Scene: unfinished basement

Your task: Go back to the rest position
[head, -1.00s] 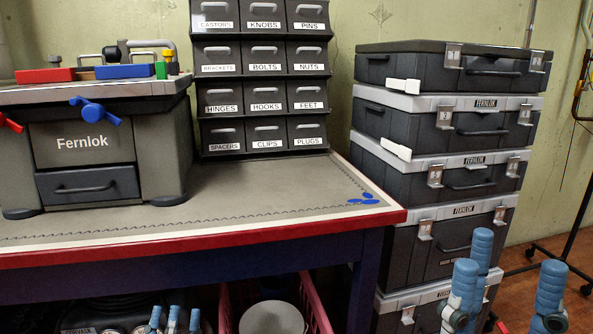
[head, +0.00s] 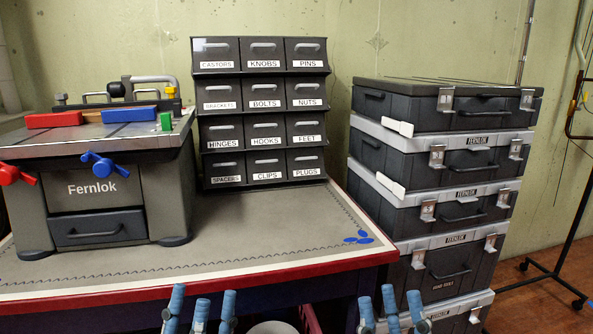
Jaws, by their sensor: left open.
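My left gripper (head: 201,303) shows at the bottom edge of the head view, left of centre, with its blue fingers pointing up. Its fingers are spread and nothing is between them. My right gripper (head: 392,303) shows at the bottom edge, right of centre, in front of the case stack. Its blue fingers are also spread and empty. Both grippers appear in front of the workbench's (head: 290,278) near red edge. Their lower parts and the arms are cut off by the frame.
A grey Fernlok bench machine (head: 100,195) stands on the bench at left. Stacked dark cases (head: 450,155) rise at right. Blue pieces (head: 358,238) lie at the bench corner. A wheeled stand (head: 552,270) is far right.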

